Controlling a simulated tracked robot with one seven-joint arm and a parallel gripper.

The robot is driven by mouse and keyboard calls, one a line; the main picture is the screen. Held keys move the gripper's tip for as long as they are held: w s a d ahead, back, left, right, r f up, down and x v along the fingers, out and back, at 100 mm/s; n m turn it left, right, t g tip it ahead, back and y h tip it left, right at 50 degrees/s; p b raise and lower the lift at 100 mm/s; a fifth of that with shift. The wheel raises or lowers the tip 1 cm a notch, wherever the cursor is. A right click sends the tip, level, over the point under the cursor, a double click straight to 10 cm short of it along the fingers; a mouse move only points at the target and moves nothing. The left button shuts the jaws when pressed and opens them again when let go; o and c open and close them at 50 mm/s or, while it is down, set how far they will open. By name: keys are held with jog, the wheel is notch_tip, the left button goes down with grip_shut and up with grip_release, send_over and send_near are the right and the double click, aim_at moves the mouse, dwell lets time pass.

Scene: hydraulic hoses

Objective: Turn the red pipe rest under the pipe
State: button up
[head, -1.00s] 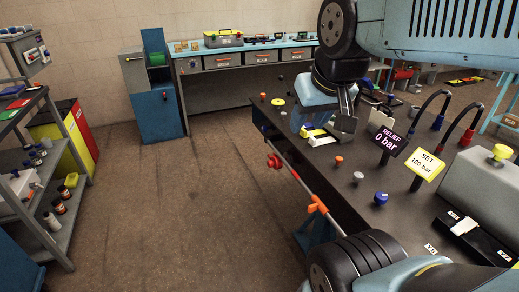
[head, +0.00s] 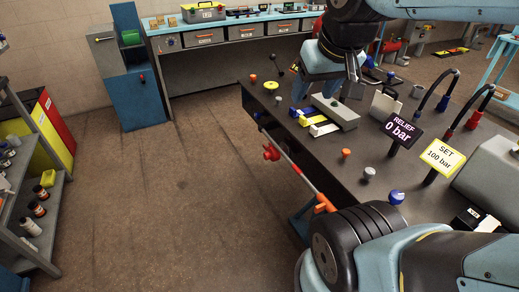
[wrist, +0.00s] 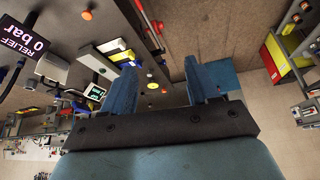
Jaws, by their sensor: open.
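The red pipe rest (head: 271,152) is a small red fitting at the far end of a thin grey pipe (head: 300,176) along the bench's left side. An orange piece (head: 325,204) sits on the nearer part of this pipe. In the wrist view, a small red part (wrist: 158,27) shows beside the pipe, probably the same rest. My gripper (wrist: 162,82) is open and empty, with two blue fingers wide apart. It is above the bench and apart from the rest. In the head view, my arm partly hides the gripper.
The dark bench (head: 318,165) carries knobs, a grey block (head: 335,112), hoses and two signs, RELIEF 0 bar (head: 402,130) and SET 100 bar (head: 440,157). A shelf rack (head: 40,205) stands at left. The brown floor (head: 190,200) between them is clear.

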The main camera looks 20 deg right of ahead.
jog(key=w+a+f+n+g+h, duration=0.2)
jog(key=w+f+n+g, duration=0.3)
jog(key=w+f, duration=0.4)
jog(key=w+a+f+n+g+h, duration=0.2)
jog(key=w+f+n, duration=0.4)
jog(key=w+f, duration=0.25)
jog(key=n+t+h, duration=0.6)
jog(key=n+h, duration=0.7)
jog(key=n, duration=0.6)
send_near(265, 157)
jog(key=x, duration=1.1)
jog(key=shift+a, duration=0.1)
jog(key=shift+c, duration=0.3)
